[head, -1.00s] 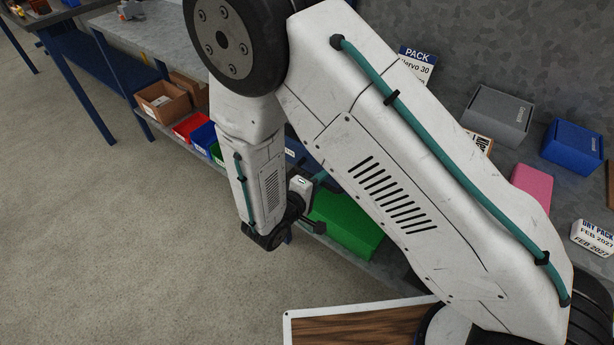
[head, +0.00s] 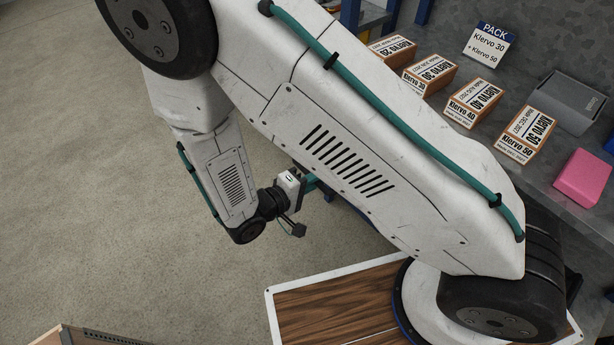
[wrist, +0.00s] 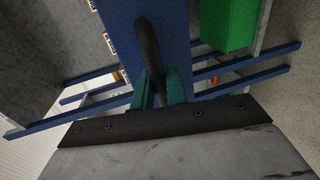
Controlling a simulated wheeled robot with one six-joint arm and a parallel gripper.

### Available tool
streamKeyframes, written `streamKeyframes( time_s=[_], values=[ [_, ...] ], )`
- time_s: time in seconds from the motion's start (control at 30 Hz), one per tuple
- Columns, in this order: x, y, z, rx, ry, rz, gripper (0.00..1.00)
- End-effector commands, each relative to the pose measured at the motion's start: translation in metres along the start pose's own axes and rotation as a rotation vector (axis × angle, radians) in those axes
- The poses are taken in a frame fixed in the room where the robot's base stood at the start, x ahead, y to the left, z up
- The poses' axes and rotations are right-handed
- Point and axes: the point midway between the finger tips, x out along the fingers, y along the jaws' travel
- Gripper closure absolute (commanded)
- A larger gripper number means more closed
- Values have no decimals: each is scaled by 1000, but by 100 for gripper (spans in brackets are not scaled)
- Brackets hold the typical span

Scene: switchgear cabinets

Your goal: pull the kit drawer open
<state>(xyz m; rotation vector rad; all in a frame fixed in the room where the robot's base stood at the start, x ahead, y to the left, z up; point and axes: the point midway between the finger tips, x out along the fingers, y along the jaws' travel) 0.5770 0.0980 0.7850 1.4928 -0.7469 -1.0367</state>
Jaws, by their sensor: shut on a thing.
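In the wrist view, a dark bar handle (wrist: 148,48) stands in front of a blue panel (wrist: 185,30), which looks like the kit drawer's front. My gripper (wrist: 159,88) has its teal fingers on both sides of the handle's near end and is shut on it. In the head view, my gripper (head: 312,182) shows only partly, low beside the bench, behind my upper arm link. The drawer is mostly hidden there, so how far it is open cannot be told.
A green bin (wrist: 228,25) is right of the panel in the wrist view, near blue frame rails (wrist: 250,70). On the bench are several Klervo boxes (head: 475,103), a PACK sign (head: 490,45), a grey bin (head: 568,100) and a pink block (head: 582,177). Open floor (head: 70,190) lies left.

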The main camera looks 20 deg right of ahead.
Motion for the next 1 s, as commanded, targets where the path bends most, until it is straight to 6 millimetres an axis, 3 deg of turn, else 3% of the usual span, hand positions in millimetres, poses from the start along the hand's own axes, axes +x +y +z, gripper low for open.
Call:
streamKeyframes(
  time_s=[0.4, 0.43, 0.5, 0.8, 1.0],
  values=[
    [1, -1, 6, -7, -16, 2, 100],
    [1, -1, 6, -7, -16, 2, 80],
    [1, -1, 6, -6, -15, 2, 68],
    [-4, -1, 2, -2, -7, 0, 68],
    [-32, -2, 2, -1, -2, -1, 68]
  ],
)
